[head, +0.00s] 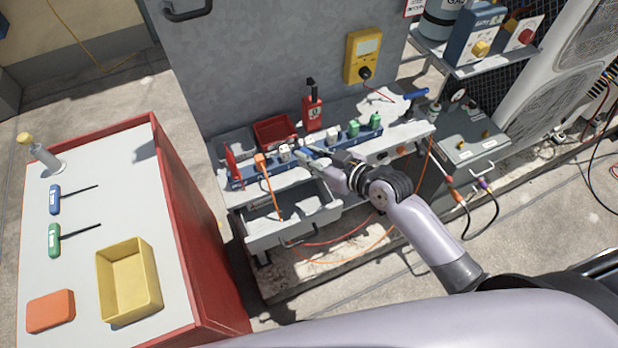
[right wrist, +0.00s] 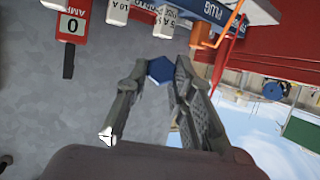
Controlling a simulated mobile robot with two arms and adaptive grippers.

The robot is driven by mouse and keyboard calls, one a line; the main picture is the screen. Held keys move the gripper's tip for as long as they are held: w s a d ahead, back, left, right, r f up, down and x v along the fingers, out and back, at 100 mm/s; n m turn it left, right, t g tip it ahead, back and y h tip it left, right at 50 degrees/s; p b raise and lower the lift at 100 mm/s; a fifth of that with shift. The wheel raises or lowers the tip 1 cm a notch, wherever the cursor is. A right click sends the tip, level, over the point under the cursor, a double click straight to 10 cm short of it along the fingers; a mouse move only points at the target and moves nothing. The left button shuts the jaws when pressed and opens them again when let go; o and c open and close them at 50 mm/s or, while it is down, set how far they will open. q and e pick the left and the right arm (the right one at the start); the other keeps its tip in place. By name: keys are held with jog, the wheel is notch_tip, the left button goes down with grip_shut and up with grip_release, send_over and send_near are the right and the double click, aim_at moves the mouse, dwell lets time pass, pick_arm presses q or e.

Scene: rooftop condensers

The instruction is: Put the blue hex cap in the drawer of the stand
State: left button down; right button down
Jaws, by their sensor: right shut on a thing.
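My right gripper (head: 312,157) is over the stand (head: 392,150), by the front of a blue rack (head: 240,172). In the right wrist view the right gripper (right wrist: 161,76) is shut on the blue hex cap (right wrist: 159,69), which shows between its fingertips. The cap is too small to make out clearly in the head view. The drawer (head: 297,229) of the stand is pulled open, below and to the left of the gripper. An orange lead hangs down across it, and the visible part of its inside looks empty. My left gripper is not in view.
The blue rack holds several small white and green blocks. A red tester (head: 312,112) and a red bin (head: 275,130) stand behind it. A red cabinet (head: 100,190) with a yellow tray (head: 128,282) stands at the left. Cables hang below the stand.

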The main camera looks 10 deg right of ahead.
notch_tip(320, 180, down, 10)
jog(key=b, duration=0.1)
jog(key=shift+r, duration=0.2)
jog(key=shift+b, duration=0.3)
jog(key=shift+f+b, duration=0.4)
jog(key=c, duration=1.9)
grip_release()
jog(key=o, duration=0.5)
